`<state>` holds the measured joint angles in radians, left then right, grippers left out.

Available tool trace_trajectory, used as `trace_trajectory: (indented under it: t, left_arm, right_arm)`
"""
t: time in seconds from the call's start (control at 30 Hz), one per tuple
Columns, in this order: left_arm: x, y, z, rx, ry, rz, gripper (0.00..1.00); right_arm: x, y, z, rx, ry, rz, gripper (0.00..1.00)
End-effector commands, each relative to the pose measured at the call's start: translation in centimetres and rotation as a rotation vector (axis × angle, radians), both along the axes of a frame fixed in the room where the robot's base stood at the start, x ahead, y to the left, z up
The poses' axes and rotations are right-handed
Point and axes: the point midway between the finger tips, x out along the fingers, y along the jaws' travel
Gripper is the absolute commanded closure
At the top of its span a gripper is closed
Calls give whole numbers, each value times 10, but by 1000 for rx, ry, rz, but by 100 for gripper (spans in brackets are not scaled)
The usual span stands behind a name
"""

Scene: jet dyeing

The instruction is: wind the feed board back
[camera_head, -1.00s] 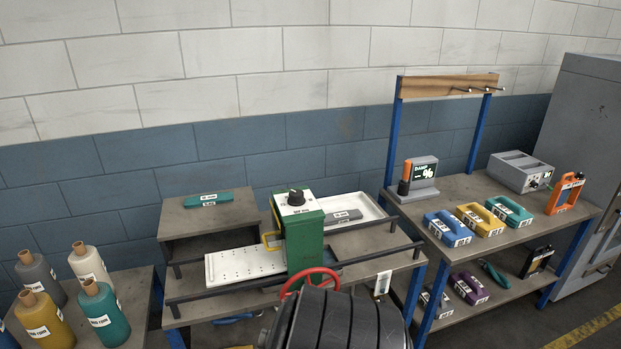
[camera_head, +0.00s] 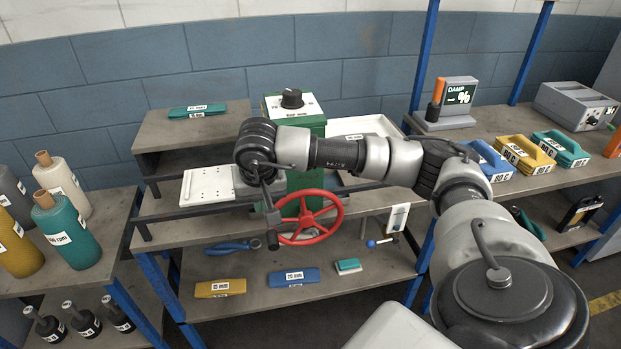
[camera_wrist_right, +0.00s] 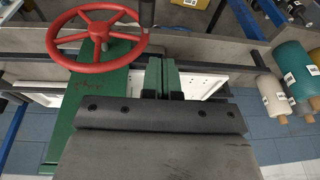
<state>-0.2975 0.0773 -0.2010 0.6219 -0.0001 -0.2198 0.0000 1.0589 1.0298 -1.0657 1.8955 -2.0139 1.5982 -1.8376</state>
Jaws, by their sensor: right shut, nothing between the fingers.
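The feed board (camera_head: 207,187) is a white perforated plate on dark rails, left of the green machine housing (camera_head: 308,183). The red handwheel (camera_head: 335,212) is on the housing's front, with a black crank handle (camera_head: 272,240) at its left. My right gripper (camera_head: 250,188) points down over the rails, left of the housing; the forearm partly hides it. In the right wrist view its closed fingers (camera_wrist_right: 162,76) are empty, with the wheel (camera_wrist_right: 60,40) at upper left and the handle (camera_wrist_right: 147,14) ahead, apart from them. My left gripper is out of view.
A dial (camera_head: 291,98) tops the housing. Labelled blocks (camera_head: 221,288) lie on the lower shelf. Bottles (camera_head: 70,228) stand at left; a bench with handled blocks (camera_head: 527,153) is at right.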

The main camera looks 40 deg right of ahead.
Motion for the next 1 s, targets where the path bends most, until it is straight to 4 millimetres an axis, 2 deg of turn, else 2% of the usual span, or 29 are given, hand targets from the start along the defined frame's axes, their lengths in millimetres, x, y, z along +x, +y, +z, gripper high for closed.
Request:
trace_trajectory:
  t: [0.1,0.23,0.37,0.7,0.9,1.0]
  left_arm:
    - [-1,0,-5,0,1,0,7]
    - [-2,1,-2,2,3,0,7]
    - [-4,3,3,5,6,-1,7]
    - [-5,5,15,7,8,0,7]
    - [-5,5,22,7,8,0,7]
    - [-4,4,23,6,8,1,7]
  right_arm:
    - [-5,-7,10,-62,-22,-19,100]
    - [-4,-10,4,-71,-20,-24,100]
    - [1,-13,-18,-70,-16,-24,100]
    - [18,-23,-87,-68,-16,-21,100]
    - [17,-22,-114,-67,-17,-20,100]
    - [17,-22,-120,-68,-18,-21,100]
